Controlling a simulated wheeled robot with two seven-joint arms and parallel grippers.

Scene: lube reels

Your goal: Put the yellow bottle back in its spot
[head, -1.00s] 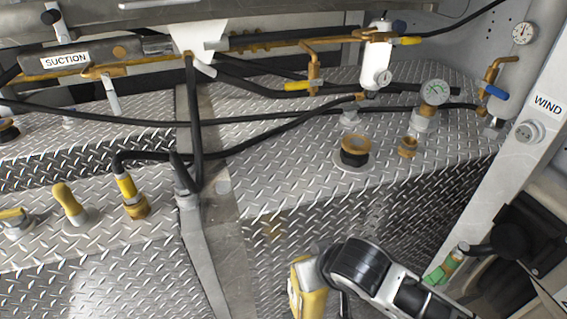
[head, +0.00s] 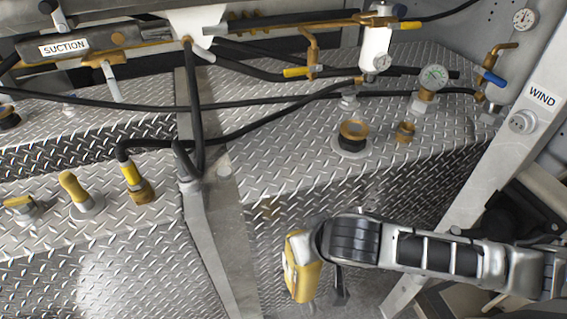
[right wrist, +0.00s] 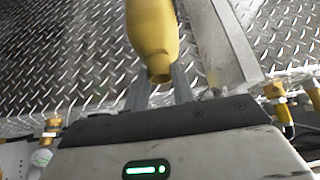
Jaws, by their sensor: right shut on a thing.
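The yellow bottle (head: 301,272) is at the lower middle of the head view, in front of the diamond-plate wall. My right gripper (right wrist: 160,88) is shut on it. In the right wrist view the bottle (right wrist: 153,35) rises between the two grey fingers, its narrow end toward the palm. In the head view my right arm comes in from the lower right, and its wrist hides part of the bottle and most of the fingers. My left gripper is not in view. I cannot tell which place is the bottle's spot.
A diamond-plate ledge (head: 290,160) carries brass fittings (head: 353,138), a gauge (head: 433,78) and black hoses. A grey metal strip (head: 215,245) runs down left of the bottle. A sloping post (head: 480,180) marked WIND stands behind my right arm.

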